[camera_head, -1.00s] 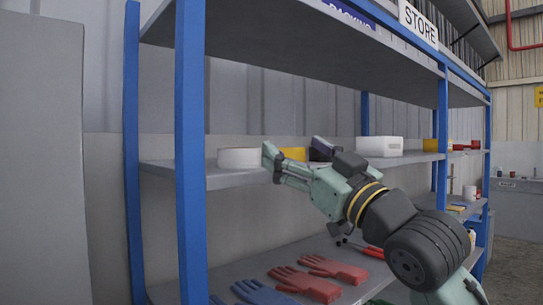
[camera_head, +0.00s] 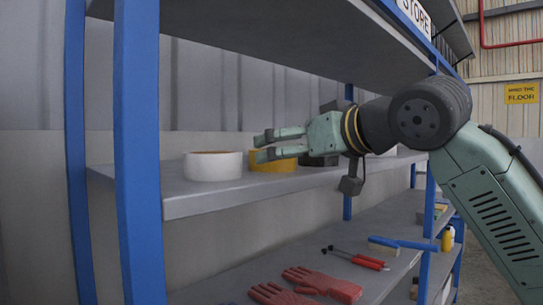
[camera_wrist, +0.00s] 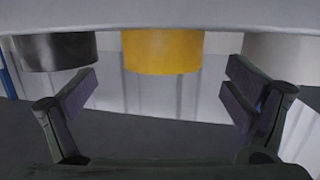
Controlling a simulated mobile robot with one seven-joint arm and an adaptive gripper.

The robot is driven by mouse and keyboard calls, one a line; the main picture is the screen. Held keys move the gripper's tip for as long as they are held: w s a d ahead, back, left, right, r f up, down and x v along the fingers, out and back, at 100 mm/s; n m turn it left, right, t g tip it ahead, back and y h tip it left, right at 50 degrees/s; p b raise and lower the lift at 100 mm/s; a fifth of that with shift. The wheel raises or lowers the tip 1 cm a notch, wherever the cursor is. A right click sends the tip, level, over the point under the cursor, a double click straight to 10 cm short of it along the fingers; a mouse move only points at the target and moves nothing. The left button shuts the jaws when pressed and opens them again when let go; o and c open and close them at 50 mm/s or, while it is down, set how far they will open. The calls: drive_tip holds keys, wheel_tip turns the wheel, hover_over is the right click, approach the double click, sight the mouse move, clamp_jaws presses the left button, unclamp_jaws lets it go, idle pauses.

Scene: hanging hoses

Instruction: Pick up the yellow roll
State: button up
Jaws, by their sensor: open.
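The yellow roll (camera_head: 273,164) sits on the middle shelf (camera_head: 215,195), between a white roll (camera_head: 213,166) and a black one (camera_head: 318,160). My gripper (camera_head: 263,146) is open and empty, with its fingers level and pointing left. In the head view its fingers partly cover the yellow roll's upper part. In the wrist view, which looks upside down, the yellow roll (camera_wrist: 162,52) appears between the two spread fingers (camera_wrist: 160,98), beyond their tips. The white roll shows at the right and the black roll (camera_wrist: 55,52) at the left. I see no contact with the yellow roll.
A blue upright (camera_head: 138,150) stands at the shelf's near left, and an upper shelf (camera_head: 270,40) hangs overhead. The lower shelf holds red gloves (camera_head: 320,285), red-handled pliers (camera_head: 358,258) and a blue-handled brush (camera_head: 400,243). The middle shelf's front left is bare.

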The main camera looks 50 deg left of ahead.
drive_tip(key=p+x, duration=0.2)
drive_tip(key=x, duration=0.4)
drive_tip(key=shift+s+d+f, duration=0.1)
drive_tip(key=shift+f, duration=0.05)
drive_tip(key=c, duration=1.3)
